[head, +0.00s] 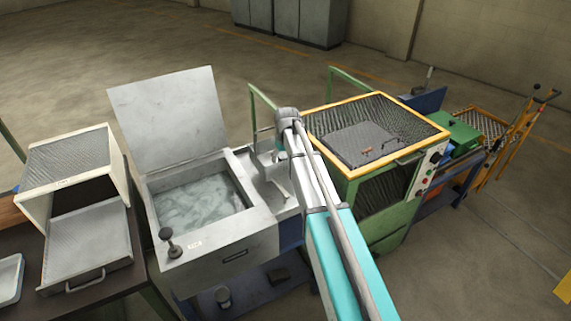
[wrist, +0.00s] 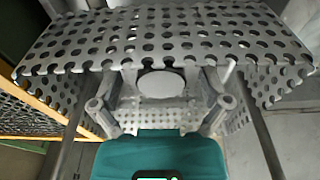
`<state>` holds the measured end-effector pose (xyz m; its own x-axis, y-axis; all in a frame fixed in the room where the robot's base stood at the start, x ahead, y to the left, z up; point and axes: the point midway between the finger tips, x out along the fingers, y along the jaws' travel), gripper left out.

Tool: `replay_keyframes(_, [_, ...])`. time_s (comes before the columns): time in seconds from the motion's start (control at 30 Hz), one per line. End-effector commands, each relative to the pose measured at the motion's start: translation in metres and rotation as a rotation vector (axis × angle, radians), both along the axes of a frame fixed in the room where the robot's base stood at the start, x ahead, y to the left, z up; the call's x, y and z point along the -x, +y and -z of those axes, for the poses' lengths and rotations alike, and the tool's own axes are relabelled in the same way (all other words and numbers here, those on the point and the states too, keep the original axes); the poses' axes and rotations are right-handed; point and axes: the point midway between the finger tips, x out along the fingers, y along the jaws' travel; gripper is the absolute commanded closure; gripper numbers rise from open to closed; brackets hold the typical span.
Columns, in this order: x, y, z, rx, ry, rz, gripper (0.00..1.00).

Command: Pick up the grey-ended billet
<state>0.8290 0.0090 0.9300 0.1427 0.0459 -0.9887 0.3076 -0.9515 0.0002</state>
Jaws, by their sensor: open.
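In the wrist view a pale grey round face (wrist: 161,84), which looks like the end of the grey-ended billet, sits below the front edge of a perforated metal cover (wrist: 165,38). The rest of its body is hidden. My gripper (wrist: 160,108) is open, its two fingers spread to the left and right of this round face. I cannot tell whether either finger touches it. In the head view my arm reaches to the space between the grey tank and the green machine. The billet cannot be made out there.
A grey tank (head: 255,227) with a raised lid (head: 170,110) and liquid stands left of my arm. A green machine (head: 375,205) with a yellow-edged mesh top stands right. A cream box with a drawer (head: 88,245) is at far left. Perforated side walls flank my gripper closely.

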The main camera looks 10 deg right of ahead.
Motion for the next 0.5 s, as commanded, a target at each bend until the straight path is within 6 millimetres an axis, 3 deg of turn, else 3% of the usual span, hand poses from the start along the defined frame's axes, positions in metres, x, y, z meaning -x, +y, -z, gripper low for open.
replay_keyframes(0.5, [0.0001,0.0001,-0.0003,0.000,0.000,0.000,0.03])
